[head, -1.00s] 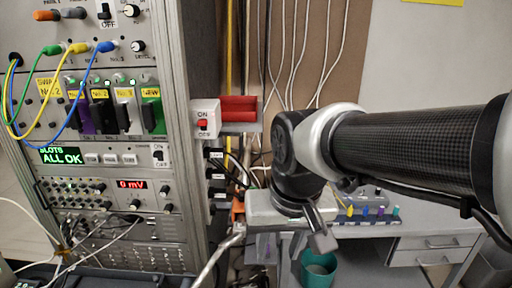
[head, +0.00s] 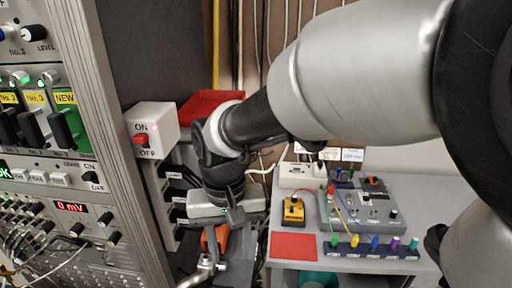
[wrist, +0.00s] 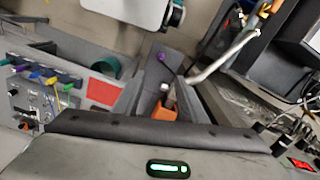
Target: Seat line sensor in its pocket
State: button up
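My gripper (head: 235,240) hangs in the gap between the instrument rack and the desk. It points down. I see nothing clearly held. An orange piece (head: 216,238) shows low beside the hand; it also shows in the wrist view (wrist: 163,111), just beyond the hand's edge, between grey surfaces. I cannot surely pick out the line sensor or its pocket. A yellow box (head: 293,211) with a dark top sits on the desk.
The desk (head: 420,220) bears a grey console (head: 362,210), a row of coloured plugs and a red mat (head: 293,246). The rack (head: 125,190) with an ON/OFF box (head: 152,128) stands left. A red tray (head: 205,105) is behind. A bent metal pipe (head: 205,268) runs close below my gripper.

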notch_tip(320, 180, down, 11)
jog(key=shift+s+r+b, duration=0.1)
jog(key=shift+b, duration=0.3)
jog(key=shift+w+a+f, duration=0.1)
jog(key=shift+w+f, duration=0.05)
jog(key=shift+f, duration=1.5)
jog(key=shift+w+a+f, duration=0.1)
jog(key=shift+f, duration=1.5)
grip_shut()
notch_tip(320, 180, up, 10)
jog(key=shift+r+p, duration=0.1)
jog(key=shift+p, duration=0.2)
